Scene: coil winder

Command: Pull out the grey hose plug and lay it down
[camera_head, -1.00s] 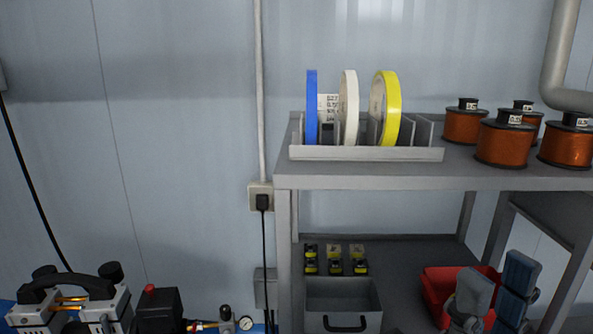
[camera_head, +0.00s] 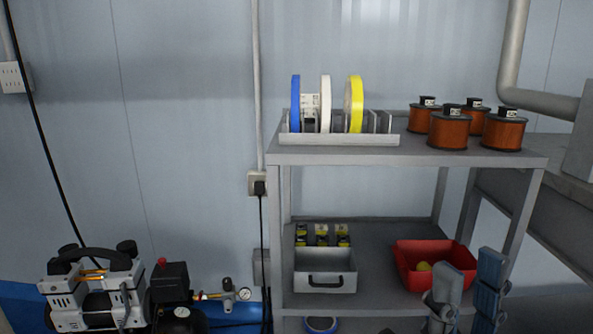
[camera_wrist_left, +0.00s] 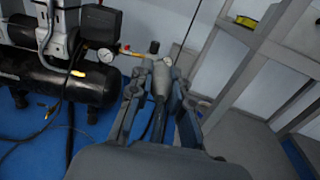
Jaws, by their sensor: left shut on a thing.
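In the left wrist view my left gripper (camera_wrist_left: 160,95) is shut on the grey hose plug (camera_wrist_left: 161,78), a tapered grey piece with a dark hose below it. The plug lies close to the compressor's outlet fitting with its gauge (camera_wrist_left: 106,55); I cannot tell whether it is seated there or apart. In the head view the same outlet, with a brass fitting (camera_head: 207,296) and gauge (camera_head: 245,294), shows at the lower left, and my left gripper is out of the picture. My right gripper (camera_head: 467,285) is open and empty, its fingers apart in front of the shelf.
The compressor (camera_head: 97,295) stands at the lower left on a blue floor. A shelf rack (camera_head: 400,160) holds tape rolls, copper wire spools (camera_head: 450,130), a grey drawer bin (camera_head: 325,270) and a red bin (camera_head: 435,258). A black cable (camera_head: 263,230) hangs along the wall.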

